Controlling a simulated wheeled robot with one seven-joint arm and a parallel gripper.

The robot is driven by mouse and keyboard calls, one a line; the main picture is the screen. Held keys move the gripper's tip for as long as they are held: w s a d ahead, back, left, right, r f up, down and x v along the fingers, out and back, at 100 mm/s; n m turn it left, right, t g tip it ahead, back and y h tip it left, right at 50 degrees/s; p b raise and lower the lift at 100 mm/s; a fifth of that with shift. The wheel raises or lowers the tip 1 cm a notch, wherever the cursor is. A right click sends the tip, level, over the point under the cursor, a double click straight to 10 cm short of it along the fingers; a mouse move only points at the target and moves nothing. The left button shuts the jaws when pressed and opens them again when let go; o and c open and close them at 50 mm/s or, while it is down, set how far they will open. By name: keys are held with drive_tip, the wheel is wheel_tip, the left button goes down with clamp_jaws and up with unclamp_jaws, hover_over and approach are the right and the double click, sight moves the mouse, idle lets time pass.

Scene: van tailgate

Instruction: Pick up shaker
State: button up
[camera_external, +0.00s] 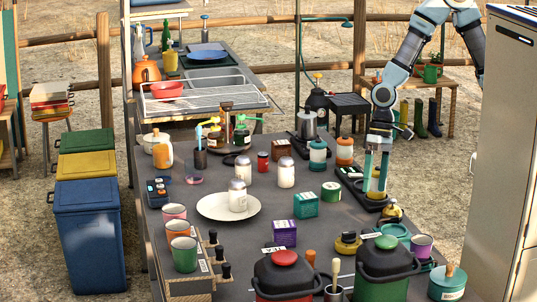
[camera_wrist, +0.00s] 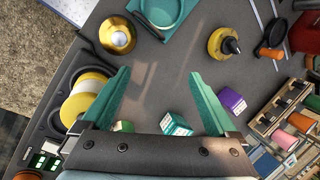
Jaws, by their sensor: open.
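Three white shakers with grey metal caps show in the external view. One shaker (camera_external: 238,199) stands upright on a white plate (camera_external: 212,208). A second shaker (camera_external: 243,171) stands just behind it. A third shaker (camera_external: 286,175) stands to their right. My gripper (camera_external: 376,186) is open and points down at the right side of the table, well to the right of the shakers, above a black tray (camera_external: 352,183). In the wrist view my gripper (camera_wrist: 160,72) has nothing between its spread teal fingers but bare tabletop. I make out no shaker in that view.
A green box (camera_external: 305,204), a purple box (camera_external: 284,233) and a green tin (camera_external: 331,192) stand between the shakers and my gripper's side. Large lidded pots (camera_external: 384,270) fill the front right. A cup rack (camera_external: 190,282) stands front left. Some grey tabletop between is bare.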

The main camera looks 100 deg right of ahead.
drive_tip(key=w+d+r+m+t+y+p, duration=0.1)
drive_tip(key=w+d+r+m+t+y, duration=0.1)
drive_tip(key=w+d+m+t, duration=0.75)
drive_tip(key=s+d+r+m+t+h+p, duration=0.1)
drive_tip(key=s+d+r+m+h, duration=0.15)
drive_tip(key=d+r+m, duration=0.45)
drive_tip(key=s+d+r+m+t+h, duration=0.1)
drive_tip(key=d+r+m+t+h, duration=0.2)
drive_tip(key=d+m, duration=0.7)
drive_tip(key=n+g, duration=0.1)
approach(286, 165)
drive_tip(key=s+d, duration=0.2)
drive_tip(key=d, duration=0.1)
drive_tip(key=shift+w+a+f, duration=0.1)
drive_tip(key=shift+w+f, duration=0.2)
drive_tip(key=shift+w, duration=0.05)
drive_tip(key=p+x, duration=0.1)
drive_tip(key=x, duration=0.4)
drive_tip(key=shift+w+a+f, duration=0.1)
drive_tip(key=p+x, duration=0.3)
drive_tip(key=x, duration=0.1)
drive_tip(key=shift+w+a, duration=0.2)
drive_tip(key=shift+w, duration=0.2)
drive_tip(key=shift+w+f, duration=0.2)
drive_tip(key=shift+w, duration=0.1)
